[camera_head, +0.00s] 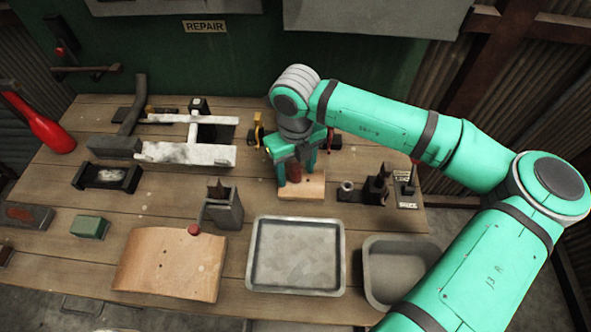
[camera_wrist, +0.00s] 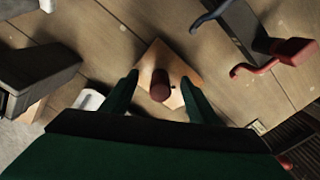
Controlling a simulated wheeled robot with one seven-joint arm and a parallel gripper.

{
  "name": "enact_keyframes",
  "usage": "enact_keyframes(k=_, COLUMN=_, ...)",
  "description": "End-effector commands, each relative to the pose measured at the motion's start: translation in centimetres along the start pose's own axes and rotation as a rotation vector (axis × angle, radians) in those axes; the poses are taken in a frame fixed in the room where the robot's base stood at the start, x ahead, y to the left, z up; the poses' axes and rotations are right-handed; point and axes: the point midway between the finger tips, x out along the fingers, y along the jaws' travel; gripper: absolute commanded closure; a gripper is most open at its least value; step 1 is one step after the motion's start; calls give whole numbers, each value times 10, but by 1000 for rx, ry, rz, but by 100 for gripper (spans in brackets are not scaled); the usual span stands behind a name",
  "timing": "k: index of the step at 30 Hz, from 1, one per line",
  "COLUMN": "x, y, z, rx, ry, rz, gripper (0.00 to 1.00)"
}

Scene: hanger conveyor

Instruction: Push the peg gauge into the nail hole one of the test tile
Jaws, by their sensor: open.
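A reddish-brown peg, which looks like the peg gauge (camera_wrist: 160,86), stands on a small light wooden block (camera_head: 313,187); the block also shows in the wrist view (camera_wrist: 152,60), with a dark hole beside the peg. My gripper (camera_head: 294,170) is open above the block. In the wrist view its fingers (camera_wrist: 160,80) are on either side of the peg, with gaps visible. The curved tan tile (camera_head: 165,272), apparently the test tile, lies at the front left of the bench with small dark holes in it. A red round knob (camera_head: 193,229) shows at its back edge.
A grey metal tray (camera_head: 253,285) and a deeper grey bin (camera_head: 375,290) stand at the front, right of the tile. A grey slotted holder (camera_head: 222,213) stands between block and tile. Dark fixtures (camera_head: 376,188) are right of the block.

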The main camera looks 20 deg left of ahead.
Motion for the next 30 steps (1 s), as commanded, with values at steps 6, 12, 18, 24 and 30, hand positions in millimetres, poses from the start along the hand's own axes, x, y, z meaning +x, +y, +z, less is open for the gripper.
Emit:
enact_keyframes(k=6, x=-34, y=-1, z=1, rx=0, ry=-2, rz=-5, gripper=46)
enact_keyframes(k=12, x=-71, y=0, z=1, rx=1, ry=-2, rz=-3, gripper=46)
enact_keyframes(k=18, x=-96, y=0, z=0, rx=0, ry=-1, rz=-2, gripper=46)
enact_keyframes(k=24, x=-104, y=0, z=0, rx=0, ry=-1, rz=-1, gripper=46)
enact_keyframes(k=30, x=-104, y=0, z=0, rx=0, ry=-1, rz=-1, gripper=46)
